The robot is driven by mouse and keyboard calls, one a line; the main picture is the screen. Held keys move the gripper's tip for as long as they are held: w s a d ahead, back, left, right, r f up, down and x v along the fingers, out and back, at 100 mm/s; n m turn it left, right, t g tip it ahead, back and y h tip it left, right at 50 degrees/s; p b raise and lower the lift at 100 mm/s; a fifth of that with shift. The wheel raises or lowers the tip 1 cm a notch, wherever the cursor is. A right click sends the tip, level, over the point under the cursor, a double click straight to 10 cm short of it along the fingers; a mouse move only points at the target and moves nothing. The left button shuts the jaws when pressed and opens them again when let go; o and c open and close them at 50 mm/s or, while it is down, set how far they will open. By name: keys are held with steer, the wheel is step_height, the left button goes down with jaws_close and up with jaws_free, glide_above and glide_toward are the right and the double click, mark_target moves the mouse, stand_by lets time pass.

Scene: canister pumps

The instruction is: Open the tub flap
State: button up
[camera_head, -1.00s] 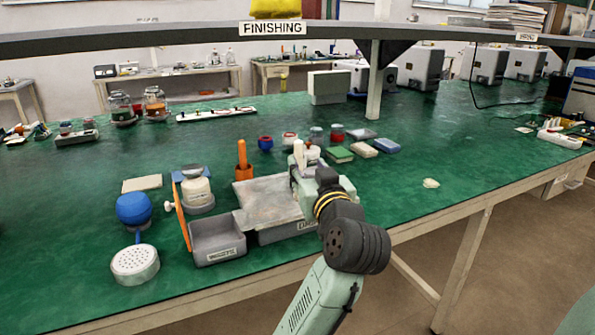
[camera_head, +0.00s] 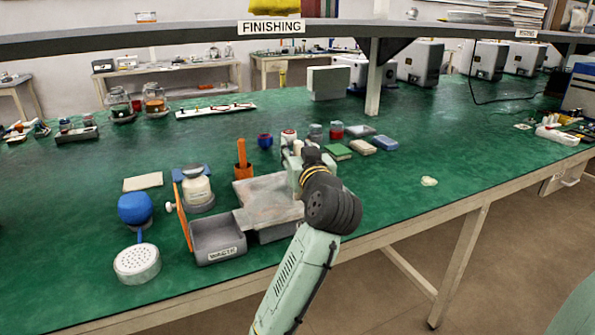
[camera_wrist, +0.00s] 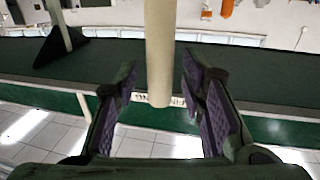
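A grey tub (camera_head: 285,231) stands near the front edge of the green bench, right of the waste bin. Its worn grey flap (camera_head: 262,198) lies over the top and looks shut. My arm covers the tub's right front part. My gripper (camera_head: 297,158) is at the flap's right back side in the head view. Its fingers are mostly hidden there, and contact cannot be told. In the wrist view my gripper (camera_wrist: 160,72) has its two fingers spread apart. A pale upright bar (camera_wrist: 160,45) shows between or beyond them; I cannot tell whether they touch it.
The waste bin (camera_head: 218,241) adjoins the tub's left side. An orange holder (camera_head: 243,171) stands behind the flap. A white-and-blue canister (camera_head: 197,190) and a blue ball-topped pump (camera_head: 134,208) stand left. Small jars and blocks (camera_head: 362,147) lie behind my gripper. The bench's right side is mostly clear.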

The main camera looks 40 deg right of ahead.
jaws_close()
steer(key=shift+r, duration=0.1)
stand_by(0.3)
